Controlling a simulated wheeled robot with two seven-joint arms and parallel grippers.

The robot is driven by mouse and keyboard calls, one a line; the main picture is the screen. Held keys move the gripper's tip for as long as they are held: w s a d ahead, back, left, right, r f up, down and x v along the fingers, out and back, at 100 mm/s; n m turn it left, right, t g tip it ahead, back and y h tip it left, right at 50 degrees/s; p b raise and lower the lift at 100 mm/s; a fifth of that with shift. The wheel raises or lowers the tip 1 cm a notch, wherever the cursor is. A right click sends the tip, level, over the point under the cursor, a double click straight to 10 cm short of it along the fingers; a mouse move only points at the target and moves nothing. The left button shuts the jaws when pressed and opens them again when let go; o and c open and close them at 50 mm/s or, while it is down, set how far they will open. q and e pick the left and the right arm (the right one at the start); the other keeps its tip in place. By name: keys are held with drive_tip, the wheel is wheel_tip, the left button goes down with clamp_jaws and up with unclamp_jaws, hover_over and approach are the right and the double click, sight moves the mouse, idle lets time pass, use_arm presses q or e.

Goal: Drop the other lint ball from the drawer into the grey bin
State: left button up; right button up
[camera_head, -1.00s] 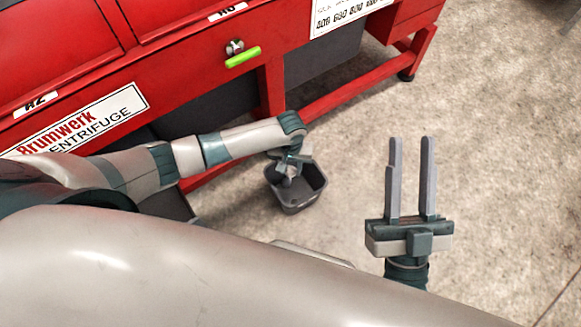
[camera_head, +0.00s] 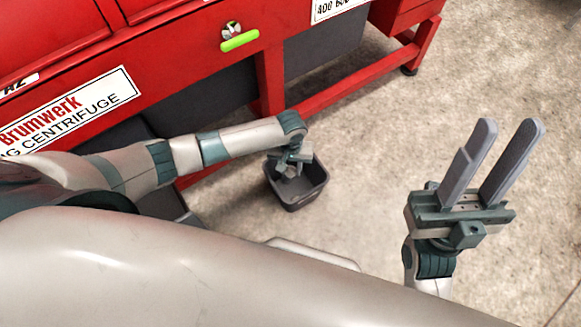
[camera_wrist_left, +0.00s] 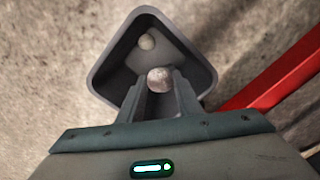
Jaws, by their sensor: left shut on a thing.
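The grey bin (camera_head: 300,199) stands on the floor beside the red machine, and it also shows in the left wrist view (camera_wrist_left: 202,72). My left gripper (camera_head: 291,172) points down over the bin's opening. It is shut on a pale, roundish lint ball (camera_wrist_left: 160,79), seen between its fingertips in the left wrist view. A second pale lint ball (camera_wrist_left: 146,42) lies inside the bin. My right gripper (camera_head: 508,128) is raised on the right, its two fingers apart with nothing between them. The inside of a drawer is not visible.
The red machine (camera_head: 190,62) fills the upper left, with a bright green handle (camera_head: 240,40) on its front. A red lower rail (camera_head: 350,78) runs behind the bin. The concrete floor (camera_head: 390,130) to the right is clear.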

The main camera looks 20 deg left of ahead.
idle(0.3)
use_arm(q)
drive_tip(key=o, duration=1.1)
